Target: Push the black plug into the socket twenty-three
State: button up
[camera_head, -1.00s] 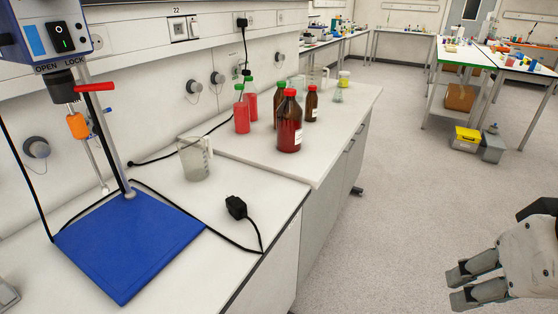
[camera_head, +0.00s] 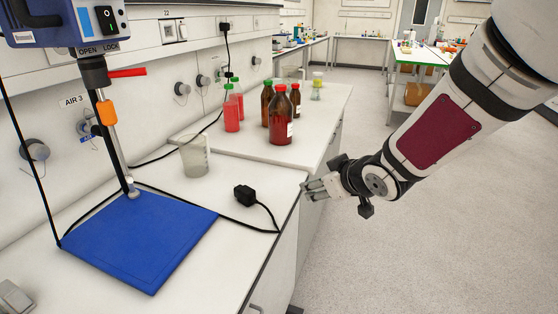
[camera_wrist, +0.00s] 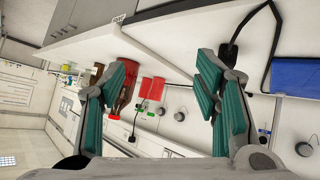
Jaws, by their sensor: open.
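The black plug (camera_head: 244,194) lies on the white bench to the right of the blue stand base, its cable running back toward the base. In the wrist view the plug (camera_wrist: 228,52) shows beside the right-hand finger. My gripper (camera_head: 306,188) is open and empty at the bench's front edge, to the right of the plug and apart from it. Its teal-padded fingers are spread in the wrist view (camera_wrist: 163,68). On the wall trunking, a socket unit (camera_head: 173,30) sits below the label 22. Another black plug (camera_head: 224,24) sits farther right on the trunking. No label 23 is legible.
A glass beaker (camera_head: 195,158) stands behind the plug. Red bottles (camera_head: 233,108) and brown bottles (camera_head: 281,115) stand farther back. The blue stand base (camera_head: 140,238) and its upright rod (camera_head: 112,145) are at left. Bench around the plug is mostly clear.

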aim_at(252, 197)
jog(key=a+f+y, duration=0.2)
jog(key=a, duration=0.1)
jog(key=w+a+f+n+y, duration=0.1)
jog(key=a+f+y, duration=0.1)
jog(key=a, duration=0.2)
jog(key=a+f+n+y+b, duration=0.1)
jog(key=a+f+y, duration=0.1)
jog(key=a+f, duration=0.1)
jog(key=shift+w+a+g, duration=0.3)
jog(key=shift+w, duration=0.1)
jog(key=shift+a+f+n+y, duration=0.2)
jog(key=shift+a+n+y, duration=0.1)
jog(key=shift+a+y, duration=0.2)
jog(key=shift+b+x, duration=2.35)
jog(key=shift+x, duration=1.9)
jog(key=shift+r, duration=0.1)
grip_shut()
